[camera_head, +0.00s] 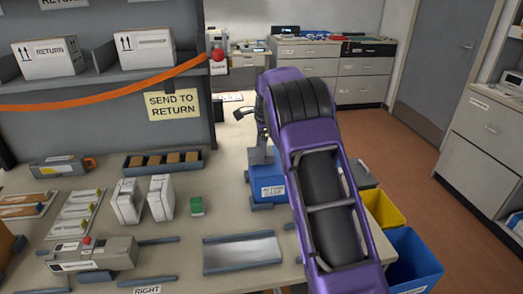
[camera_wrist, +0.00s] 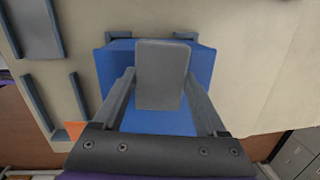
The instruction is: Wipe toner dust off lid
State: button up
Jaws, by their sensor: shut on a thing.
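My gripper (camera_head: 259,150) is at the far right part of the bench, pointing down over a small blue box (camera_head: 267,190) with a white label. In the wrist view the fingers (camera_wrist: 162,88) are closed on a plain grey block (camera_wrist: 162,70), which covers part of the blue box (camera_wrist: 120,60). I cannot tell whether the grey block touches the box. Two white upright cartridge-like units (camera_head: 126,202) (camera_head: 160,197) stand mid-bench beside a small green block (camera_head: 197,206). I cannot make out which surface is the lid, and no toner dust is distinguishable.
A shallow metal tray (camera_head: 242,253) lies at the front. A grey device with a red knob (camera_head: 95,258) is at front left. A dark rack of brown blocks (camera_head: 163,161) is behind. Yellow (camera_head: 383,208) and blue (camera_head: 415,262) bins stand past the right edge.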

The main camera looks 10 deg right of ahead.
jog(key=shift+r, duration=2.9)
jog(key=shift+r, duration=1.5)
jog(key=shift+d, duration=0.15)
